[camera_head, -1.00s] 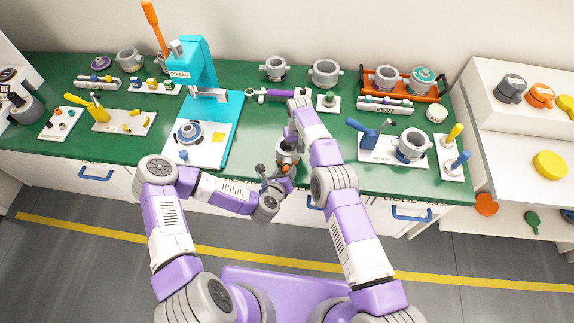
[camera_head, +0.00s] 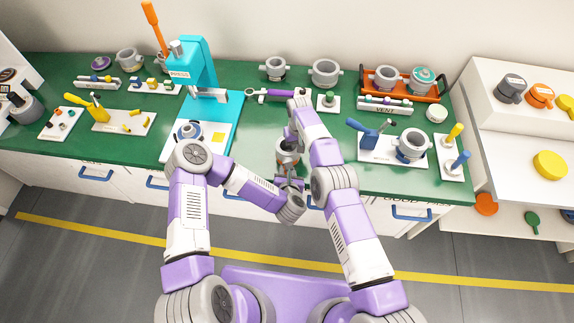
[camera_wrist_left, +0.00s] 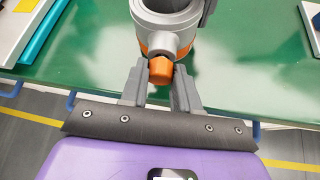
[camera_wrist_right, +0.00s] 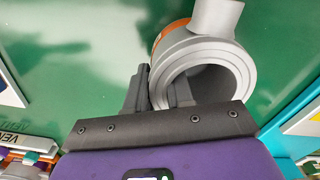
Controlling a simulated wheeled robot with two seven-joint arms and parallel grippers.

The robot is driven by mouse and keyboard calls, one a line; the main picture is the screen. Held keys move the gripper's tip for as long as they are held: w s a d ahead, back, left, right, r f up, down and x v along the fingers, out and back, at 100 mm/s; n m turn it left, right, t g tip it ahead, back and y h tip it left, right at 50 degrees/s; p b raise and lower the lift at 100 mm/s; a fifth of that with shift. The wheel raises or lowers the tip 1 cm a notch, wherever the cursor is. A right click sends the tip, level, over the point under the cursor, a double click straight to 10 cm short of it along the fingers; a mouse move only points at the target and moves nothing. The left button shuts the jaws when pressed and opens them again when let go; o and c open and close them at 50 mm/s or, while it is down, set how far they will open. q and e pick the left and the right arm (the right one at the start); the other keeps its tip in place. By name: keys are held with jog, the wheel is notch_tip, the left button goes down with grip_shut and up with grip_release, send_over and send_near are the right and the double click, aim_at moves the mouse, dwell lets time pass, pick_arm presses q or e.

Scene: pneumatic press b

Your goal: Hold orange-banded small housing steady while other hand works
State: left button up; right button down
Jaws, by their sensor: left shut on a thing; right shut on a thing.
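The small grey housing (camera_head: 287,156) with an orange band is near the front edge of the green bench. In the right wrist view my right gripper (camera_wrist_right: 158,88) is shut on the wall of the housing (camera_wrist_right: 205,60), one finger in its bore and one outside. In the left wrist view an orange plug (camera_wrist_left: 161,71) sits at the end of the housing's side port. My left gripper (camera_wrist_left: 162,82) is shut on this plug, a finger on each side. In the head view my left gripper (camera_head: 289,181) is mostly hidden by the arms.
The teal press (camera_head: 194,70) stands to the left with a part on its white base. A white tray (camera_head: 375,155) with a blue-handled tool and a grey housing (camera_head: 411,145) lies to the right. An orange rack (camera_head: 432,97) with housings is at the back right.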

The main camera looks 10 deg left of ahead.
pick_arm(q)
jog(key=m+y, duration=0.2)
jog(key=y, duration=0.1)
jog(key=shift+d+f+m, duration=0.1)
jog(key=shift+d+m, duration=0.25)
jog(key=shift+m, duration=0.05)
jog(key=shift+a+m+t+y, duration=0.15)
jog(key=shift+m+t+y, duration=0.15)
jog(key=shift+m+y, duration=0.2)
jog(key=o, duration=0.8)
jog(key=n+h, duration=0.3)
jog(key=shift+a+n+g+h, duration=0.3)
jog(key=shift+a+g, duration=0.1)
jog(key=n+h, duration=0.3)
jog(key=shift+a, duration=0.15)
jog(key=shift+n+t+h, duration=0.4)
jog(key=shift+n+h, duration=0.3)
jog(key=shift+h, duration=0.3)
